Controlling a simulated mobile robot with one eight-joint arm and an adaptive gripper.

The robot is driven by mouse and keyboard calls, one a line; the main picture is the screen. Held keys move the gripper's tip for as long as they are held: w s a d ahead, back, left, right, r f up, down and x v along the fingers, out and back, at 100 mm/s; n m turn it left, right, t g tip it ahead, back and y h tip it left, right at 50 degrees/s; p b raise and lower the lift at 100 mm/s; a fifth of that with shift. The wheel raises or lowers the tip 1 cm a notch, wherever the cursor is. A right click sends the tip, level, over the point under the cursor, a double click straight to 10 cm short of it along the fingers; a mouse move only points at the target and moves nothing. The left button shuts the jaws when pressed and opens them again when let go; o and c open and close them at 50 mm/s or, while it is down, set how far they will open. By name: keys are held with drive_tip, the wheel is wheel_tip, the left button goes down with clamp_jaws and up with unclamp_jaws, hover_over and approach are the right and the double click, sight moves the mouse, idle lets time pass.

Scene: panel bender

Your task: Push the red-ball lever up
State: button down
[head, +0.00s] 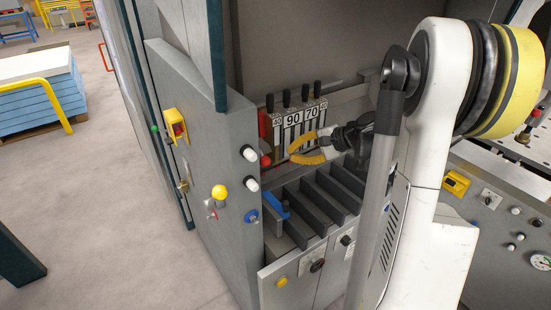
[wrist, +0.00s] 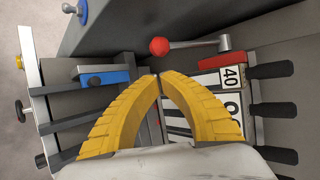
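The red ball (wrist: 159,46) of the lever shows in the wrist view at top centre, on a thin metal rod (wrist: 195,43) that runs right to a pivot by a red block (wrist: 222,61). In the head view the red ball (head: 265,161) is small, below the red block (head: 265,125), at the left of the numbered panel. My gripper (wrist: 158,77) has two curved yellow fingers with their tips together and nothing between them. In the head view my gripper (head: 291,151) is just right of the ball, apart from it. In the wrist view the ball lies just beyond the fingertips.
Below are dark slots (head: 312,205) and a blue-handled lever (head: 277,205). A grey cabinet wall (head: 205,160) with knobs stands close on the left.

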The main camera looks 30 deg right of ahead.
drive_tip(key=b+x, duration=0.1)
drive_tip(key=x, duration=0.9)
drive_tip(key=shift+s+r, duration=0.1)
drive_tip(key=shift+s+r+g+p, duration=0.25)
drive_tip(key=shift+r+g+p, duration=0.15)
drive_tip(key=shift+p, duration=0.1)
wheel_tip(320, 180, up, 14)
drive_tip(key=s+m+g+p, duration=0.1)
drive_tip(key=g+p, duration=0.5)
drive_tip(key=p, duration=0.2)
drive_tip(key=shift+s+r+m+g+h, duration=0.15)
drive_tip(key=shift+r+m+g+h, duration=0.15)
drive_tip(key=shift+h, duration=0.1)
drive_tip(key=shift+d, duration=0.1)
